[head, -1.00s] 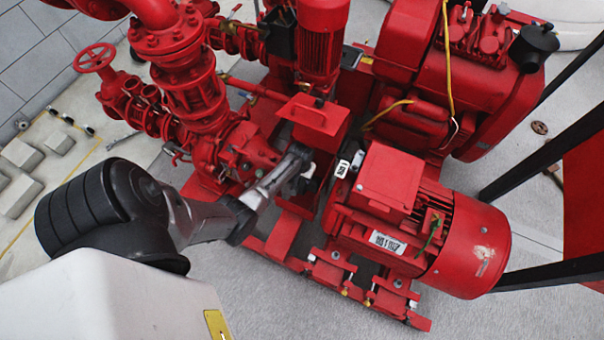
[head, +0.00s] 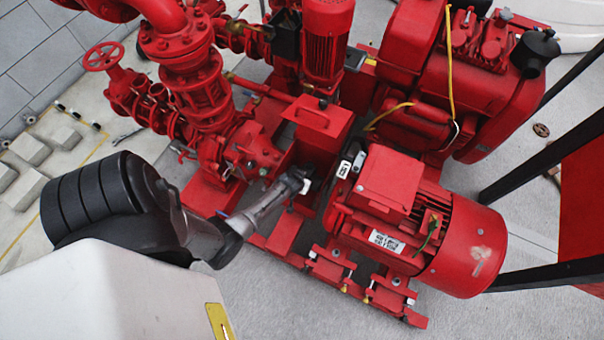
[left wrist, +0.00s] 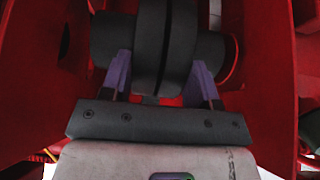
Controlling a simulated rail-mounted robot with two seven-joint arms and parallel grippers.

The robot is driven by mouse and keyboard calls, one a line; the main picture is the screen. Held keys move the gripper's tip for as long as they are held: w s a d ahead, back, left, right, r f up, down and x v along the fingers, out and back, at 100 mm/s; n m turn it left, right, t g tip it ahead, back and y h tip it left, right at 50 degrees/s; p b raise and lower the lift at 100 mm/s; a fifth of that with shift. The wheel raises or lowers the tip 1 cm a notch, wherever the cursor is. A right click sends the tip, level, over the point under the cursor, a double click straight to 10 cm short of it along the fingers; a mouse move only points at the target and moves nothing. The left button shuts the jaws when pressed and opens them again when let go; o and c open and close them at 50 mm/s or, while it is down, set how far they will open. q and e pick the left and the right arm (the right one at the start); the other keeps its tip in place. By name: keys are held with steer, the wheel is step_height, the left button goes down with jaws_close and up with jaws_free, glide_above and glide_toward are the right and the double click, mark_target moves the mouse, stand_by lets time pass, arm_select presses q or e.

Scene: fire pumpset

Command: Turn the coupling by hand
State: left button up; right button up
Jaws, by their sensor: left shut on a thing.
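The coupling (left wrist: 166,45) is a dark grey, ribbed round body on a shaft between red walls in the left wrist view. My left gripper (left wrist: 160,80) has its two purple fingers on either side of the coupling's middle discs and is shut on it. In the head view my left gripper (head: 303,183) reaches into the gap between the red pump and the red electric motor (head: 405,220). There the coupling is mostly hidden by the gripper and the red guard box (head: 318,122). My right gripper is in neither view.
The pump (head: 250,150) and flanged pipes (head: 190,75) stand left of the gap. A red engine (head: 435,80) stands behind the motor. Red base rails (head: 285,237) lie under the arm. Dark frame bars (head: 550,272) stand at the right. Grey floor in front is open.

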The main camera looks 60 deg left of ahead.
arm_select(q)
steer(key=shift+s+d+f+t+y+b, duration=0.3)
steer(key=shift+s+f+t+y+b, duration=0.15)
steer(key=shift+f+t+b, duration=0.25)
steer(key=shift+s+d+f+t+y+b, duration=0.15)
steer(key=shift+f+t+y+b, duration=0.2)
steer(key=shift+t+y+b, duration=0.45)
steer(key=shift+s+d+f+t+y+b, duration=0.15)
steer(key=shift+f+t+y+b, duration=0.5)
steer(key=shift+b, duration=1.15)
steer(key=shift+s+d+f+t+y+b, duration=0.15)
steer(key=shift+f+t+y+b, duration=0.2)
steer(key=shift+t+b, duration=0.95)
steer(key=shift+a+g+b, duration=0.1)
steer(key=shift+g+b, duration=0.25)
steer(key=shift+b, duration=0.2)
steer(key=o, duration=0.9)
steer(key=shift+r, duration=0.1)
